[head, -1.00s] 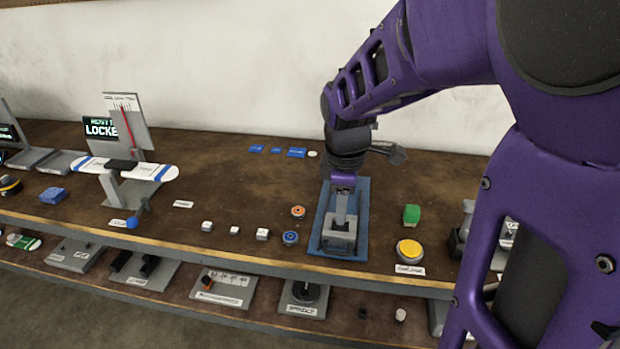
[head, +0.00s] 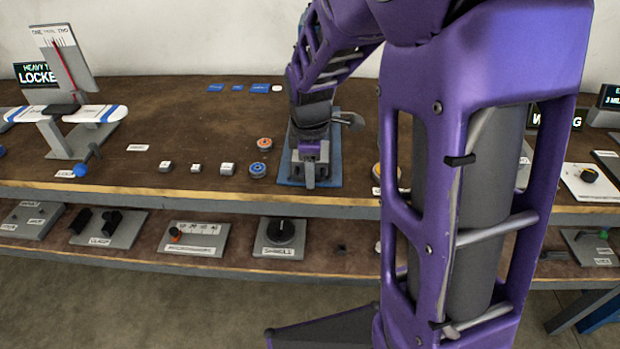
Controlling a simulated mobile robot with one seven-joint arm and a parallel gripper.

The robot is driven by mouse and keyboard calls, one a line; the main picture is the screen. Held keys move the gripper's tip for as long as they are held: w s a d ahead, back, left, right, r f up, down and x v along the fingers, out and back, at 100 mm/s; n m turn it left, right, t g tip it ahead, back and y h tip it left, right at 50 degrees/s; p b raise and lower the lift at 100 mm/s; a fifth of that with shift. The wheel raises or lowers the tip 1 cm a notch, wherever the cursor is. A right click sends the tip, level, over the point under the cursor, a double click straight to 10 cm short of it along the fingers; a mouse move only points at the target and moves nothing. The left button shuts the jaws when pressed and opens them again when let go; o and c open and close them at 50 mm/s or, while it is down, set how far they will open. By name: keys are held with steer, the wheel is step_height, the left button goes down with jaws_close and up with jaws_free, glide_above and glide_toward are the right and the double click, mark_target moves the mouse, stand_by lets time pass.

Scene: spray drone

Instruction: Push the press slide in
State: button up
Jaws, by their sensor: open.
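A grey block-like device (head: 321,158), which I take to be the press slide, sits on a blue base plate (head: 332,172) near the front of the upper bench. My gripper (head: 309,178) reaches down over the blue base from behind and above, right at the grey device. It is open. The wrist and hand hide most of the device, so I cannot tell how far in the slide is, or whether the fingers touch it.
Two round pucks (head: 264,144) and several small white cubes (head: 227,169) lie left of the blue base. A scale-like stand (head: 70,125) is further left. My upper arm hides much of the right side, including most of a yellow button (head: 377,170). A lower shelf holds a dial box (head: 281,235).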

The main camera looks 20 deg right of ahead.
steer(key=shift+f, duration=0.4)
jaws_close()
stand_by(1.3)
